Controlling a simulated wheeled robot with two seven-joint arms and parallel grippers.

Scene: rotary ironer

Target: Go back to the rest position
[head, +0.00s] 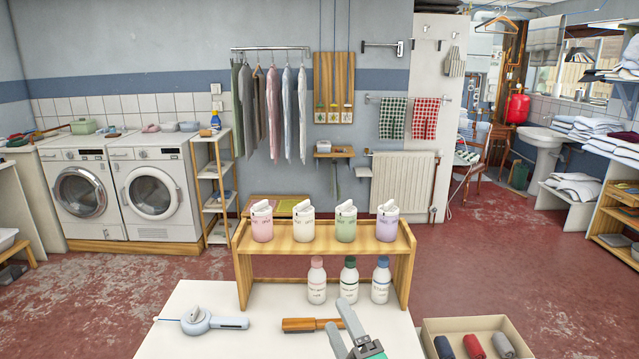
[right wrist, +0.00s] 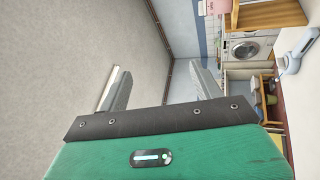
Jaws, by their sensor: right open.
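My right gripper (head: 346,328) is at the bottom of the head view, above the front of the white table (head: 255,292). Its two grey fingers are apart with nothing between them. In the right wrist view the same fingers (right wrist: 160,88) stand open and empty, with wall and ceiling behind. A tool with an orange-brown handle (head: 306,324) lies on the table just left of the gripper; its right end is partly hidden by the gripper. My left gripper does not show in either view.
A wooden shelf (head: 325,246) on the table holds several tubs on top and bottles (head: 349,280) below. A blue-white device (head: 201,321) lies at left. A box with rolled cloths (head: 473,346) stands at right. Washing machines (head: 152,185) line the back left; red floor is open.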

